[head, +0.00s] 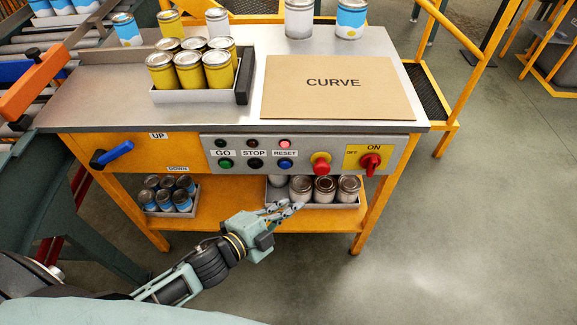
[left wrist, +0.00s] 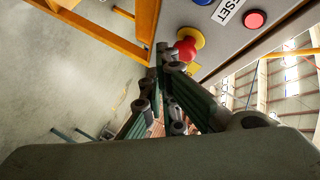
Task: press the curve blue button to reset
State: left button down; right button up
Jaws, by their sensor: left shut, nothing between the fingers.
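The blue reset button (head: 286,164) sits on the grey control panel (head: 240,145), under the RESET label and a lit red lamp (head: 285,143). In the left wrist view the blue button (left wrist: 202,2) is cut by the top edge, near the RESET label (left wrist: 228,10). My left gripper (head: 298,205) is shut and empty, in front of the panel and lower in the picture than the blue button, apart from it. In the left wrist view its fingertips (left wrist: 165,55) appear beside the red emergency knob (left wrist: 186,48). My right gripper is not in view.
Green GO (head: 225,164) and black STOP (head: 255,164) buttons are left of the blue one. The red emergency knob (head: 320,168) and red ON/OFF switch (head: 370,162) are right. A tray of cans (head: 315,205) sits on the lower shelf behind the gripper.

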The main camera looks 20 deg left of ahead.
aim_at(285, 165)
pick_arm(q)
jog(key=shift+d+r, duration=0.15)
jog(key=shift+r, duration=0.2)
jog(key=w+a, duration=0.2)
jog(key=w, duration=0.6)
jog(key=shift+w+a+b, duration=0.25)
jog(key=shift+b, duration=0.1)
jog(key=shift+w, duration=0.15)
dwell(1.2)
jog(key=shift+w+a, duration=0.1)
jog(key=shift+w, duration=0.15)
